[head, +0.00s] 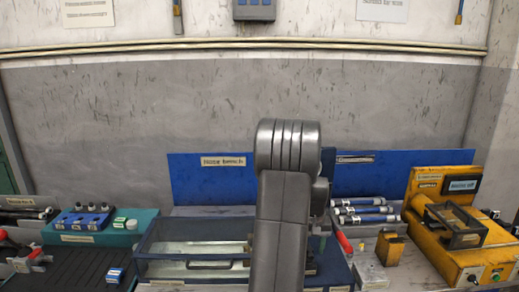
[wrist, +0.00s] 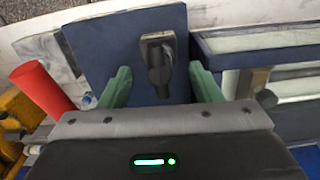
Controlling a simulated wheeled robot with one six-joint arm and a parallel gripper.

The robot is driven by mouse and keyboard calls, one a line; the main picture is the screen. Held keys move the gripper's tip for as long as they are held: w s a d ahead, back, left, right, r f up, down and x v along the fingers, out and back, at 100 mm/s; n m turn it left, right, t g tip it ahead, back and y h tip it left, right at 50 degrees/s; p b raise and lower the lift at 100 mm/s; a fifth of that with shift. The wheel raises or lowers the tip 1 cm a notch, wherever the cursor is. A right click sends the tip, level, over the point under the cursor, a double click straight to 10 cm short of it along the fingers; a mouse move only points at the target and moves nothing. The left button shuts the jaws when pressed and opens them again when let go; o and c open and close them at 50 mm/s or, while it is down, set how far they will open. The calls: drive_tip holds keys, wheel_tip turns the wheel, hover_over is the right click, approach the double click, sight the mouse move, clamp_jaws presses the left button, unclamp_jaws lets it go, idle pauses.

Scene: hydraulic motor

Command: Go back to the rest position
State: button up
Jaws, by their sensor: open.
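My gripper (wrist: 160,68) shows in the wrist view with its two green fingers spread wide apart. Nothing is held between them. Beyond the fingers, a dark metal fitting (wrist: 157,55) stands on a blue plate (wrist: 105,45) and appears in the gap between them. I cannot tell how far it is from the fingertips. In the head view my grey arm rises in the middle, in front of the bench, and hides the gripper.
A clear-walled blue bin (head: 165,262) stands left of my arm. A teal block with fittings (head: 100,226) and a black mat (head: 60,272) are further left. Silver cylinders (head: 365,209) and a yellow machine (head: 432,245) stand right. A red handle (wrist: 40,86) shows in the wrist view.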

drive_tip(key=m+p, duration=0.1)
drive_tip(key=m, duration=0.3)
drive_tip(key=shift+m, duration=0.4)
drive_tip(key=shift+m+p, duration=0.45)
drive_tip(key=shift+m, duration=1.35)
